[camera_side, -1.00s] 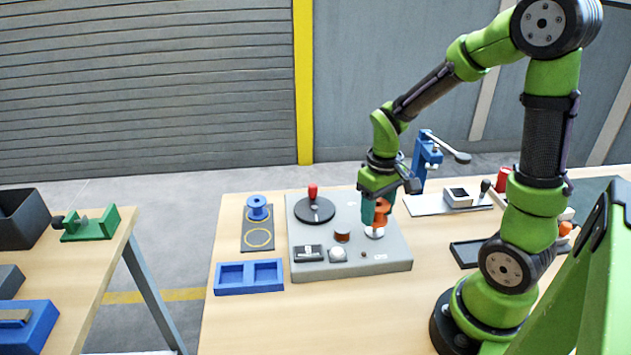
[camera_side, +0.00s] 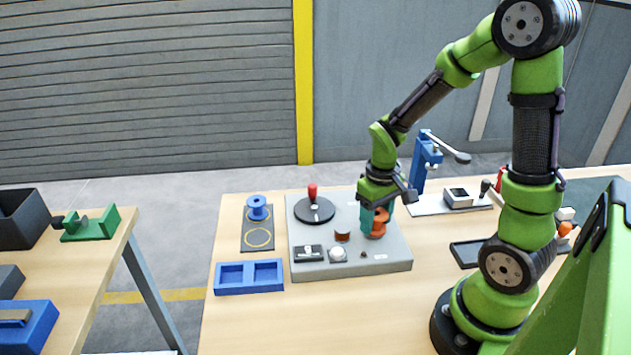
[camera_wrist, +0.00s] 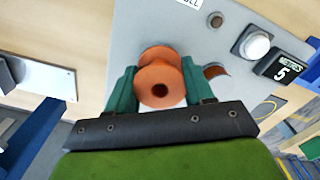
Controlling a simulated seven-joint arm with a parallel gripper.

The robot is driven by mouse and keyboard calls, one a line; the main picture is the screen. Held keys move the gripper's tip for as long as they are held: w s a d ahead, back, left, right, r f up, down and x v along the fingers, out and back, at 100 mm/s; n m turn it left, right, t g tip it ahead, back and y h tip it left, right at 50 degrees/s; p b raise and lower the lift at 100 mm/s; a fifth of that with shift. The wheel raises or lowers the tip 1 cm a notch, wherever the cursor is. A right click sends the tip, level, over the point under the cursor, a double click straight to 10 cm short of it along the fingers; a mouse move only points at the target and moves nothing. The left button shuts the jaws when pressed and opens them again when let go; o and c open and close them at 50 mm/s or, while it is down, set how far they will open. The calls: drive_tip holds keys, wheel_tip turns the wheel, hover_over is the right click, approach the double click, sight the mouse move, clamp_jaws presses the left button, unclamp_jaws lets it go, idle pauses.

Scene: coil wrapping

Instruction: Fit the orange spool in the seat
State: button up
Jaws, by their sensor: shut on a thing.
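The orange spool (camera_side: 379,224) is between the teal fingers of my gripper (camera_side: 377,221), low over the right part of the grey machine plate (camera_side: 390,258). I cannot tell whether the spool touches the seat.
The plate also carries a black disc with a red knob (camera_side: 313,192), a copper-coloured coil (camera_side: 342,235), a white button (camera_side: 338,254) and a counter (camera_wrist: 283,66). A blue spool (camera_side: 257,207) stands left on a grey mat. A blue press (camera_side: 424,160) stands behind. A blue two-pocket tray (camera_side: 249,290) lies front left.

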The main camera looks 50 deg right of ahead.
drive_tip(key=shift+f, duration=0.25)
drive_tip(key=o, duration=1.1)
wheel_tip(320, 180, up, 17)
drive_tip(key=shift+f, duration=0.1)
